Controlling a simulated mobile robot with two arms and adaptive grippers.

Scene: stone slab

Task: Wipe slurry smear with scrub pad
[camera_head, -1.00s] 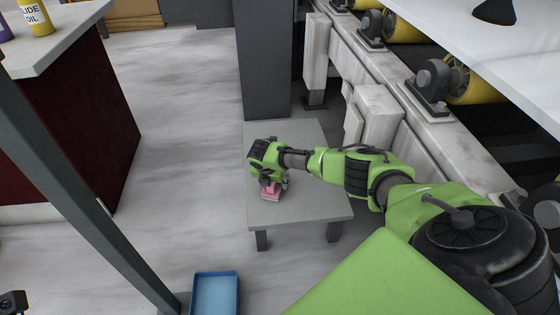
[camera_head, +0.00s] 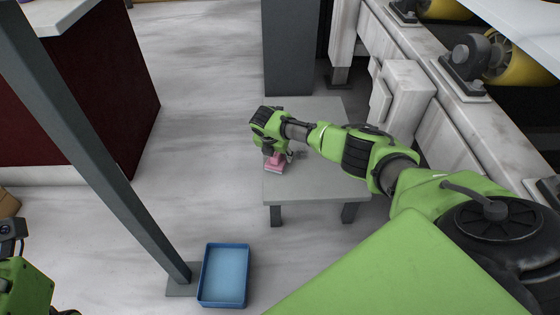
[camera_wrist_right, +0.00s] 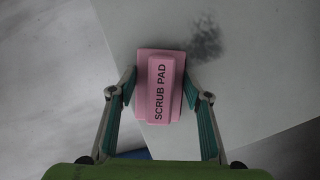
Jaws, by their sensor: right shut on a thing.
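The pink scrub pad (camera_head: 275,163) is at the left edge of the low grey table (camera_head: 310,185). My right gripper (camera_wrist_right: 160,92) is shut on it, with one finger on each side of its raised grip, lettered SCRUB PAD (camera_wrist_right: 159,90). Whether the pad touches the tabletop is hard to tell. My left gripper is not seen; only part of my left arm shows at the lower left.
A blue tray (camera_head: 224,303) is on the floor in front of the table. A grey slanting post (camera_head: 95,150) stands left of it. A dark pillar (camera_head: 290,50) rises behind the table, and a stone-coloured machine frame (camera_head: 450,120) runs along the right. The floor to the left is open.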

